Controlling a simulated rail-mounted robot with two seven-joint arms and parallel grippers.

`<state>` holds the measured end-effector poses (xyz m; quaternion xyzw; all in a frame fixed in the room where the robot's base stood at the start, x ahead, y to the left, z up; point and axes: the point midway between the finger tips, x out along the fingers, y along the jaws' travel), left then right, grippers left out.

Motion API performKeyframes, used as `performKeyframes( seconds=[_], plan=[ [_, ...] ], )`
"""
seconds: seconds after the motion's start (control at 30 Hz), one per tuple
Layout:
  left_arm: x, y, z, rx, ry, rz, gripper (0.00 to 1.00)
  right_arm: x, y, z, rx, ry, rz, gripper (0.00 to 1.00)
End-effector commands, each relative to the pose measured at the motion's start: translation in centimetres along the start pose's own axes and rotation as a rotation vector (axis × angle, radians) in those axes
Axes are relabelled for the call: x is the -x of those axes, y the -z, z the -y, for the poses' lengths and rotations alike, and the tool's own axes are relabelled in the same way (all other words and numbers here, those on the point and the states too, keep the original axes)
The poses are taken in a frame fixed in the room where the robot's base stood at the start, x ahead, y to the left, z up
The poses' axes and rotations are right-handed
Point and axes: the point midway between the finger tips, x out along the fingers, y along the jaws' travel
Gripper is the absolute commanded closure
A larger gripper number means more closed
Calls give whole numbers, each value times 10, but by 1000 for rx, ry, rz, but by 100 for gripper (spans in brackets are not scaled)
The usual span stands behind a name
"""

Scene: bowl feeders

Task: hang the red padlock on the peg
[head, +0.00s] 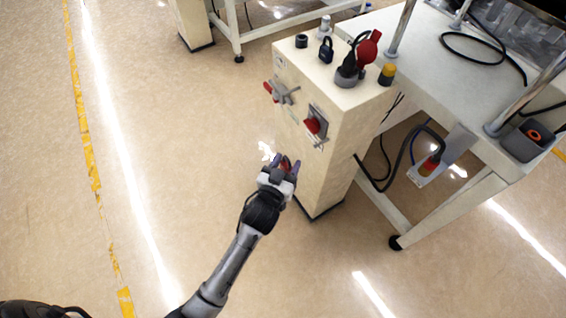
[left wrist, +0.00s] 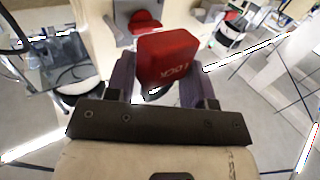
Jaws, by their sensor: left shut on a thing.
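My left gripper (head: 287,165) is shut on the red padlock (left wrist: 168,58). In the left wrist view the red body with pale lettering sits between the two purple fingers (left wrist: 155,85). In the head view only a little red (head: 285,162) shows at the fingertips. The padlock's shackle cannot be made out. The gripper is low in front of the beige cabinet (head: 331,170), below its front fittings and apart from them. I cannot clearly make out the peg; small grey parts stick out around the red rotary switch (head: 313,125). My right gripper is not in view.
A grey cross-shaped fitting with red (head: 283,93) is on the cabinet front. On its top stand a dark padlock (head: 326,50), a red-and-black plug (head: 367,48) and a yellow-and-black button (head: 387,73). A white bench (head: 440,75) adjoins at right. Floor at left is clear.

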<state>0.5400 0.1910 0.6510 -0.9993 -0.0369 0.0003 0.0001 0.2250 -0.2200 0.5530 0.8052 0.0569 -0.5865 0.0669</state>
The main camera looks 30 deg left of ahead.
Motion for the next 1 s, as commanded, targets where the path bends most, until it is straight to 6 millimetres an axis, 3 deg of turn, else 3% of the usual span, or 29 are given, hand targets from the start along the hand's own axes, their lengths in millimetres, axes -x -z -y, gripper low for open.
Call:
performKeyframes(
  seconds=[0.6, 1.0],
  plan=[
    [-33, 0, -23, 1, -1, -1, 80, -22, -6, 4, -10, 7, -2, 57],
    [-40, 1, -27, 0, -1, -1, 80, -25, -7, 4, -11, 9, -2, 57]
  ],
)
